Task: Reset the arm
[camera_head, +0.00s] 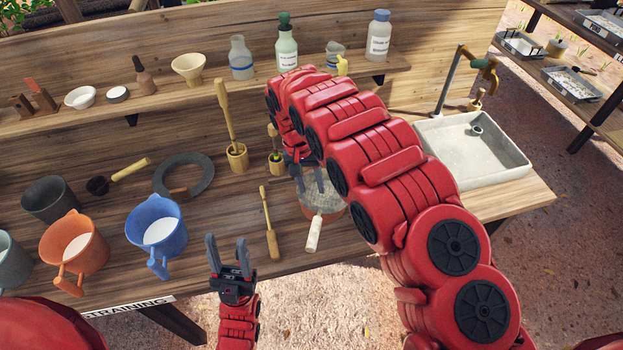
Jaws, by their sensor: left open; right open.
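My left gripper (228,258) is at the front edge of the bench, its two grey fingers pointing up and apart, with nothing between them. My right arm comes in from the lower right and arches over the bench. My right gripper (308,180) hangs over a round pot (336,196) with grey contents, its fingers pointing down and apart. I see nothing held in it. The arm hides part of the pot's surroundings.
A blue jug (157,232) and an orange jug (74,250) stand left of my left gripper. A wooden-handled tool (271,240) lies between the grippers. A white sink (470,150) is at the right. Bottles line the back shelf (215,92).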

